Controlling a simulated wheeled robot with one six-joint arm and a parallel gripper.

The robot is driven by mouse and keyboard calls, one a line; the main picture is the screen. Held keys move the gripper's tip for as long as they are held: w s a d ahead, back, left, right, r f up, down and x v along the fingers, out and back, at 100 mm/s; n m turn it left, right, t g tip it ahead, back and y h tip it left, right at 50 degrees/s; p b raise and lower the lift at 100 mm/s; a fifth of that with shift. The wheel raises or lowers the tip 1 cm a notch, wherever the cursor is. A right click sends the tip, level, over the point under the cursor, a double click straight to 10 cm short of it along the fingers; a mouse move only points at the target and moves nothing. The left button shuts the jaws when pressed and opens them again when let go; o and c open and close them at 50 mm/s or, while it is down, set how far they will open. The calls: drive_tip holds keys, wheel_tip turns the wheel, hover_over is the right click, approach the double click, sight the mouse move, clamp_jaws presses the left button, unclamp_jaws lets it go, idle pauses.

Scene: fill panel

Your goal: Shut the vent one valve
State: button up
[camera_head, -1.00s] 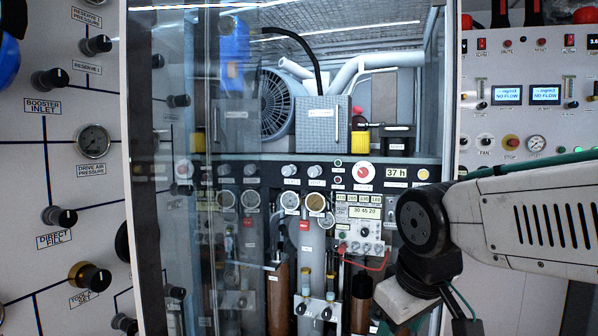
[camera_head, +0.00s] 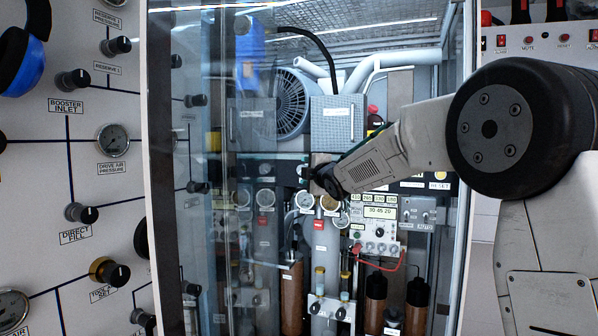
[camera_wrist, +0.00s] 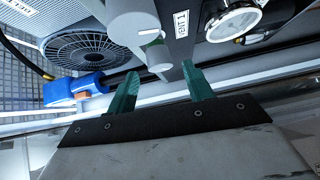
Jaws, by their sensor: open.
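A large grey round knob (camera_wrist: 135,22) with a pale mark shows at the top of the wrist view, beside a label reading VENT 1 (camera_wrist: 182,24). A second, smaller-looking grey knob (camera_wrist: 160,62) lies beyond it, in the picture just above the gap between my fingertips. My gripper (camera_wrist: 158,75) is open, with two green fingers and nothing between them that I can see. The fingers look apart from both knobs. In the head view my wrist is at the dark panel strip inside the cabinet and hides the gripper and part of the knob row.
A glass door (camera_head: 190,120) closes off the cabinet's left side, and a metal frame post (camera_head: 462,180) stands at its right. Round gauges (camera_head: 305,200) sit just below my wrist. A fan (camera_wrist: 90,52) and a blue part (camera_wrist: 75,88) are at left in the wrist view.

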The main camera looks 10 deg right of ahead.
sight(299, 170)
drive_tip(key=w, duration=0.4)
drive_tip(key=w+a, duration=0.1)
drive_tip(key=shift+w, duration=0.4)
drive_tip(key=shift+f, duration=0.1)
drive_tip(key=c, duration=1)
